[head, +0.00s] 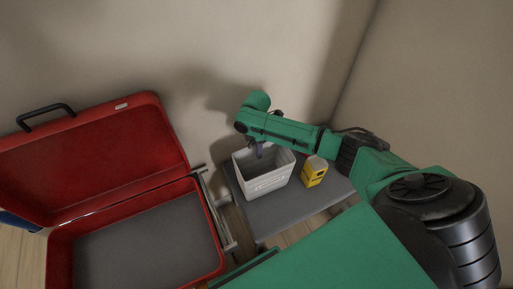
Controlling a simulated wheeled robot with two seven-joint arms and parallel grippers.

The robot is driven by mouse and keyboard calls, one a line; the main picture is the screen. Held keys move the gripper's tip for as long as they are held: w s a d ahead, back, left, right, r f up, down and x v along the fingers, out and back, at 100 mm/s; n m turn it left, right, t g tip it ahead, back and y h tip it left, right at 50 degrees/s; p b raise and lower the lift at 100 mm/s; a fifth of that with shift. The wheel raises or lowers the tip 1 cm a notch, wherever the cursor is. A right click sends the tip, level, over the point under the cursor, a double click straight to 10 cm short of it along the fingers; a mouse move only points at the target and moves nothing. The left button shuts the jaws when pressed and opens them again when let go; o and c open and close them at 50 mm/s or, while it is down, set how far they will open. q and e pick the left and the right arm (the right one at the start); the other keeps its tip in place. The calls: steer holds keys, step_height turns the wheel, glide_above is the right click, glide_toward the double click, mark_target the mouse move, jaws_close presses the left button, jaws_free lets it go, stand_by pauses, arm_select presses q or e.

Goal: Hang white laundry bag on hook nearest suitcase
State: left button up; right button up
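A white, open-topped, box-shaped container with faint markings on its front (268,184) stands upright on a small grey table (290,215); it appears to be the laundry bag. My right arm reaches in from the right, and its gripper (260,150) points down at the container's back rim. The gripper is small and dark here, so I cannot tell whether its fingers are open, shut or touching the rim. The open red suitcase (218,243) lies at the left with its lid raised. No hook shows in this view. My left gripper is not in view.
A yellow and white carton (313,172) stands close to the right of the white container. A metal rack frame (222,215) shows beside the suitcase. Bare beige walls (200,45) rise behind, meeting in a corner at the right. The suitcase's grey interior is empty.

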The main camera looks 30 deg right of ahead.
steer(key=shift+f+b, duration=0.15)
steer(key=shift+b, duration=0.25)
steer(key=shift+r, duration=0.3)
step_height(320, 180, up, 14)
steer(key=shift+s+r+p, duration=0.1)
steer(key=shift+r+p, duration=0.1)
steer(key=shift+p, duration=0.55)
